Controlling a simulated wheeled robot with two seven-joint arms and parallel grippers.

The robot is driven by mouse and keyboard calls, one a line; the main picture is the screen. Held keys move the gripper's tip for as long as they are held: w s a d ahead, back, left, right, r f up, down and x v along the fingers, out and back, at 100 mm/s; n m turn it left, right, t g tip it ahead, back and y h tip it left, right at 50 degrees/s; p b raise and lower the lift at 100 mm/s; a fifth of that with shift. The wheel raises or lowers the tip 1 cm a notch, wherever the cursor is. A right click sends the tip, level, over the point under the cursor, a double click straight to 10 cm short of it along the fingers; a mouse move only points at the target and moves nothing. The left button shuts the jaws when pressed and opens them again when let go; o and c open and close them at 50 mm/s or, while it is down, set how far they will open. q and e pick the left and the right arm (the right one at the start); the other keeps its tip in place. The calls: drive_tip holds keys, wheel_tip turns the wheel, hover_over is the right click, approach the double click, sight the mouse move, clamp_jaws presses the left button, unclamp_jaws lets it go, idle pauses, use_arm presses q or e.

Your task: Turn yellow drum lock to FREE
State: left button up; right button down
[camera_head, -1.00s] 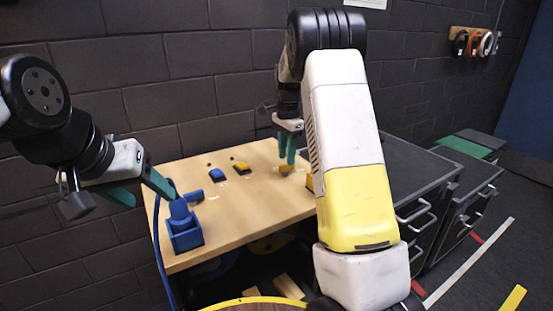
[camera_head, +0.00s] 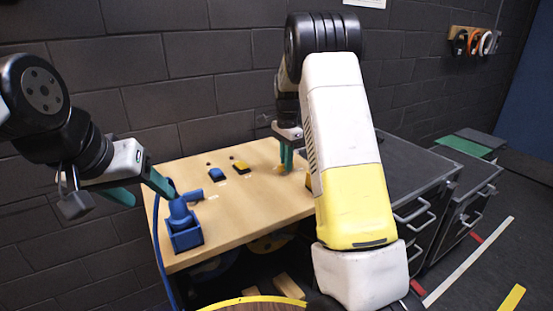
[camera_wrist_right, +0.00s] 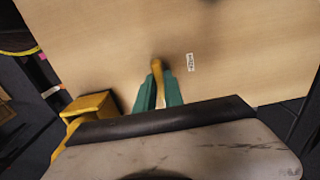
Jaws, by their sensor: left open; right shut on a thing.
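The yellow drum lock shows in the right wrist view as a yellow body (camera_wrist_right: 92,104) at the left and a yellow lever (camera_wrist_right: 157,76) between the teal fingers. In the head view its lever (camera_head: 281,169) shows at the fingertips, and my right arm hides most of the body. My right gripper (camera_wrist_right: 158,88) is shut on the lever, low over the table. A white label (camera_wrist_right: 190,62) lies on the wood right of the lever; I cannot read it. My left gripper (camera_head: 146,192) is open and empty, left of the table.
The wooden table (camera_head: 245,206) also carries a blue lock (camera_head: 186,237) at front left, a blue button (camera_head: 216,174) and a yellow button (camera_head: 240,166). A blue cable (camera_head: 157,245) hangs at the left edge. Dark drawer cabinets (camera_head: 425,190) stand at the right.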

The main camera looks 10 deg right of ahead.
drive_tip(key=n, duration=0.4)
drive_tip(key=shift+w+r+n, duration=0.1)
drive_tip(key=shift+w+n, duration=0.05)
drive_tip(key=shift+n, duration=0.25)
drive_tip(key=n, duration=0.4)
drive_tip(key=shift+w+a+n, duration=0.1)
drive_tip(key=shift+a+n, duration=0.05)
drive_tip(key=shift+n, duration=0.15)
drive_tip(key=n, duration=0.4)
drive_tip(key=shift+a, duration=0.1)
drive_tip(key=shift+a+n, duration=0.15)
drive_tip(key=shift+n, duration=2.15)
drive_tip(key=c, duration=1.4)
unclamp_jaws()
drive_tip(key=shift+c, duration=0.2)
wheel_tip(320, 180, up, 8)
